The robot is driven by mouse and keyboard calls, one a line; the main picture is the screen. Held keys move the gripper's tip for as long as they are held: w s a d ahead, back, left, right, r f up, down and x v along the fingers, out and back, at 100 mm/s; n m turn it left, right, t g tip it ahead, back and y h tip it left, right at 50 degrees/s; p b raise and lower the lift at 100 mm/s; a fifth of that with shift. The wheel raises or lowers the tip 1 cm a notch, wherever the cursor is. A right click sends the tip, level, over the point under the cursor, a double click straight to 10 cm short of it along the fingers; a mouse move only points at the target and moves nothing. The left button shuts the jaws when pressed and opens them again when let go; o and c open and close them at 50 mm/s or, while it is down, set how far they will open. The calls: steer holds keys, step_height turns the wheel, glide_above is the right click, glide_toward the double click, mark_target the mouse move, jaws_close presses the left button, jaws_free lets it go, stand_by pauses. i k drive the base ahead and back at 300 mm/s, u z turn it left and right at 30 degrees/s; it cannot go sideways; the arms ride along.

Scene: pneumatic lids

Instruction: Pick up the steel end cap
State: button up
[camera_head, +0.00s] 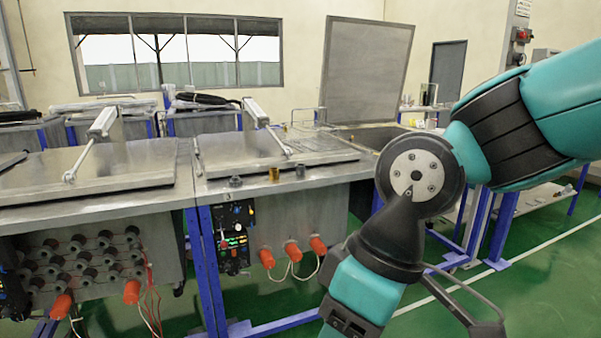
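Three small parts stand in a row along the front edge of the middle steel bench top. At the left is a low, dark grey metal piece (236,181) with a wider base. In the middle is a brass-coloured cylinder (273,174). At the right is a small grey metal cylinder (300,170). Either grey piece could be the steel end cap; at this size I cannot tell which. My teal and black arm fills the right side, well to the right of these parts. My gripper's fingers are not visible.
The middle bench (335,172) has a closed lid (240,150) with a raised bar behind the parts. Another lidded bench (90,165) stands left. A large lid (365,70) stands open at the back. Orange plugs (292,250) and cables hang below the bench front. Green floor is clear at lower right.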

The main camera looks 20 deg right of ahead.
mark_target(300, 168)
steer(key=z, duration=0.2)
steer(key=i, duration=2.2)
steer(key=u, duration=0.15)
